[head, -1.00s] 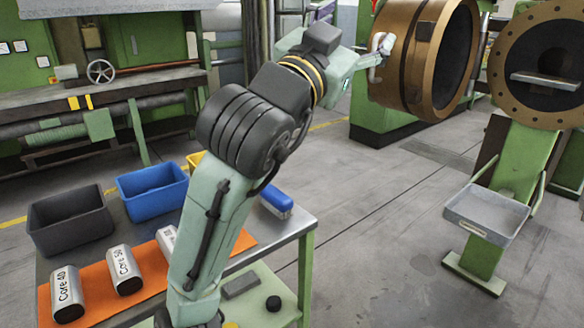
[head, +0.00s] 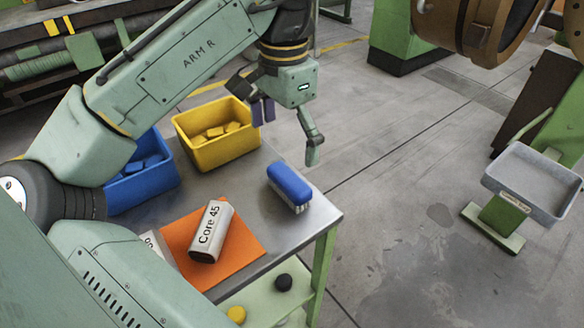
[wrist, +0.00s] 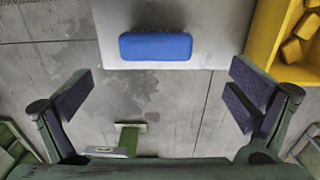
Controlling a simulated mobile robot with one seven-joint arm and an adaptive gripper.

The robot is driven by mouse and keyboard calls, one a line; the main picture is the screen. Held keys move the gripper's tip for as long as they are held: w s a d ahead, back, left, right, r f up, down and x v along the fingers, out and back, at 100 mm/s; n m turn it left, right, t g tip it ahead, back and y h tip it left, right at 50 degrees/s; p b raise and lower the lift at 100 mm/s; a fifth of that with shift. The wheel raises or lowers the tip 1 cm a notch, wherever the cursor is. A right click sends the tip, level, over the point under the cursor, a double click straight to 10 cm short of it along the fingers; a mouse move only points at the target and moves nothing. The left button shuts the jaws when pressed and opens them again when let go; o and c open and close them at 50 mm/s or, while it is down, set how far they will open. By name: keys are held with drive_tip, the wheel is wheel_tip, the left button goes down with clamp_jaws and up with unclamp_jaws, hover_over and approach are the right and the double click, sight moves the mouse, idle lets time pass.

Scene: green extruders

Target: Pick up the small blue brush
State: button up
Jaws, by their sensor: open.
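The small blue brush (head: 289,185) lies on the steel table near its right corner, blue back up and pale bristles down. In the wrist view the brush (wrist: 155,46) is ahead of the fingers, centred between them and near the table's edge. My gripper (head: 288,130) is above the table's back edge, higher than the brush and apart from it. Its two fingers are spread wide in the wrist view (wrist: 160,100) with nothing between them.
A yellow bin (head: 215,136) with yellow pieces stands left of my gripper. A blue bin (head: 142,182) is further left. A Core 45 block (head: 212,232) lies on an orange mat (head: 243,248). A grey tray (head: 535,180) stands far right. Table (head: 258,222) around the brush is clear.

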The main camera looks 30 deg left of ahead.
sight(289, 177)
drive_tip(key=f, duration=0.4)
drive_tip(key=shift+s+f, duration=0.2)
drive_tip(key=shift+f, duration=0.15)
drive_tip(key=f, duration=0.2)
drive_tip(key=f+p, duration=0.1)
drive_tip(key=f, duration=0.2)
drive_tip(key=shift+w+d+f, duration=0.15)
drive_tip(key=shift+d+f, duration=0.15)
drive_tip(key=c, duration=1)
drive_tip(key=shift+r, duration=0.1)
drive_tip(key=shift+c, duration=0.2)
drive_tip(key=shift+r, duration=0.45)
wheel_tip(289, 177, up, 2)
drive_tip(key=shift+r+b, duration=0.1)
drive_tip(key=shift+b, duration=0.2)
drive_tip(key=s+d+r+b, duration=0.1)
drive_tip(key=s+d, duration=0.3)
drive_tip(key=d, duration=0.3)
drive_tip(key=s+d+b, duration=0.1)
drive_tip(key=s+d, duration=0.3)
drive_tip(key=d, duration=0.2)
drive_tip(key=shift+d+r+b, duration=0.4)
